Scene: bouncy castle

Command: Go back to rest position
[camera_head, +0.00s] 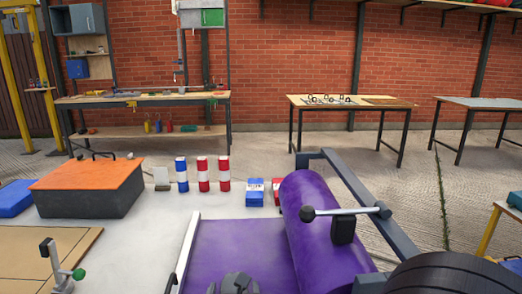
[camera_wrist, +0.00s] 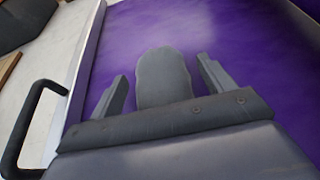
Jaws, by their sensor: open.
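My gripper (camera_wrist: 162,72) shows in the wrist view with its two grey fingers apart. A rounded grey piece stands between the fingers, and I cannot tell whether it is part of the gripper. Behind them is a purple padded surface (camera_wrist: 240,40). In the head view a flat purple panel (camera_head: 240,240) lies at the bottom centre, with a purple roll (camera_head: 322,225) along its right side. A dark grey shape at the bottom edge over the panel looks like part of my gripper; its fingertips are not clear there.
An orange-topped box (camera_head: 90,172) stands at left. Striped red and blue cans (camera_head: 203,174) and small boxes (camera_head: 255,192) stand behind the panel. A metal bar with a ball end (camera_head: 308,213) crosses the roll. Workbenches (camera_head: 145,99) line the brick wall. Concrete floor lies between.

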